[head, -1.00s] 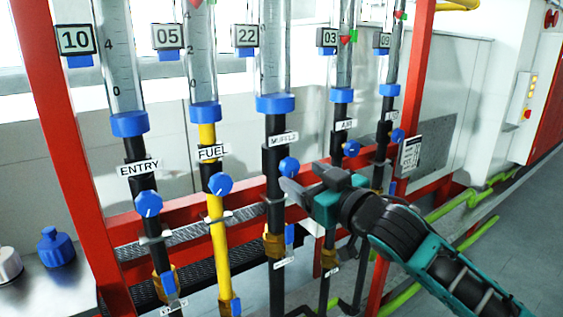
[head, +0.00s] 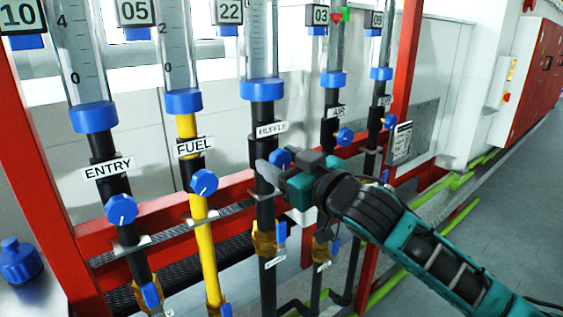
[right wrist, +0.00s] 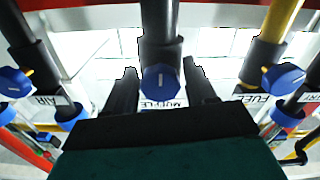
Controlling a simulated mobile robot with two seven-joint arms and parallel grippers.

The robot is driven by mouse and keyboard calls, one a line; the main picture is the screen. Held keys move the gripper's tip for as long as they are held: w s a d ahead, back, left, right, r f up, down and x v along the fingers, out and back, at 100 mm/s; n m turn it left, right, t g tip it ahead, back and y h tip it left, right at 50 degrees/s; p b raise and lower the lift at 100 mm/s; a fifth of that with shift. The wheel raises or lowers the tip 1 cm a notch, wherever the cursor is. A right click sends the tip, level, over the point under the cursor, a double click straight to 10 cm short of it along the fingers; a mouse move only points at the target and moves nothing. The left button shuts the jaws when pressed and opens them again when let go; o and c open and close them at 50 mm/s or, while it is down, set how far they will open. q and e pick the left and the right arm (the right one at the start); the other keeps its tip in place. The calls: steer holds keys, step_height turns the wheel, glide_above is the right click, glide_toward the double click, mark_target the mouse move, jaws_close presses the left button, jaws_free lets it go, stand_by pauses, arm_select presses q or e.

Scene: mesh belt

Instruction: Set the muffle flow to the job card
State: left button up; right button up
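The muffle knob (head: 280,159) is a round blue knob on the black pipe below the MUFFLE label (head: 271,129). In the right wrist view the knob (right wrist: 162,82) has a white pointer mark and sits between my right fingers. My right gripper (head: 285,167) is open, one finger on each side of the knob; I cannot tell whether they touch it. The muffle flow tube (head: 260,50) stands above, with a 22 plate (head: 229,11). My left gripper is out of view.
The fuel knob (head: 204,182) and entry knob (head: 121,209) are to the left. The air knob (head: 345,136) is to the right. Red frame posts (head: 38,165) stand at the sides.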

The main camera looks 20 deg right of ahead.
steer(key=c, duration=0.7)
steer(key=m+p, duration=0.1)
steer(key=m, duration=0.4)
steer(key=shift+a, duration=0.1)
steer(key=m, duration=0.5)
stand_by(0.4)
steer(key=o, duration=1)
